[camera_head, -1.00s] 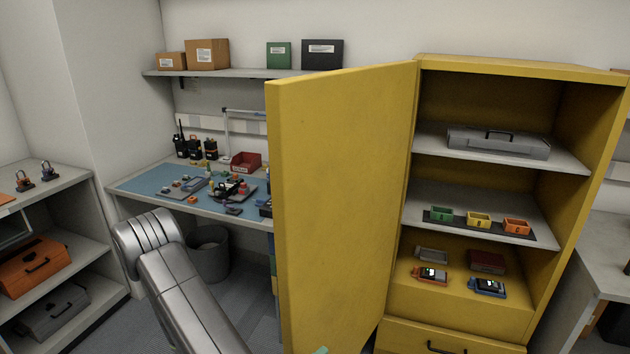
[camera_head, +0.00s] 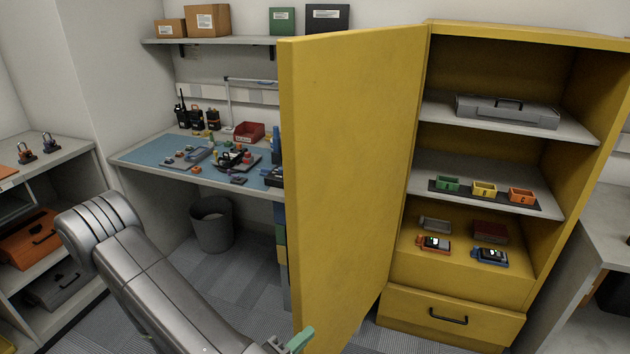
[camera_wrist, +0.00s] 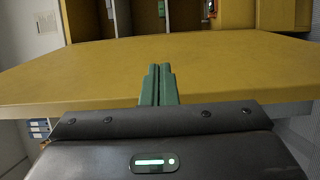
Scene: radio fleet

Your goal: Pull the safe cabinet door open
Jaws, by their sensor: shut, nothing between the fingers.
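The yellow safe cabinet door (camera_head: 352,190) stands swung wide open, out from the left side of the cabinet (camera_head: 440,258). The cabinet's shelves are fully exposed. My gripper (camera_head: 302,340) shows as green fingertips at the bottom of the head view, by the door's lower free edge. In the wrist view my gripper (camera_wrist: 158,84) is shut and empty, its green fingers together in front of the yellow door panel (camera_wrist: 230,70). I cannot tell whether the fingertips touch the panel. The door's handle is not in view.
Inside the cabinet are a grey case (camera_head: 506,111), small coloured bins (camera_head: 484,189) and several devices. A blue-matted workbench (camera_head: 150,153) and a waste bin (camera_head: 211,226) stand left of the door. Open shelving (camera_head: 75,150) stands at far left. Grey floor (camera_head: 235,270) is clear between them.

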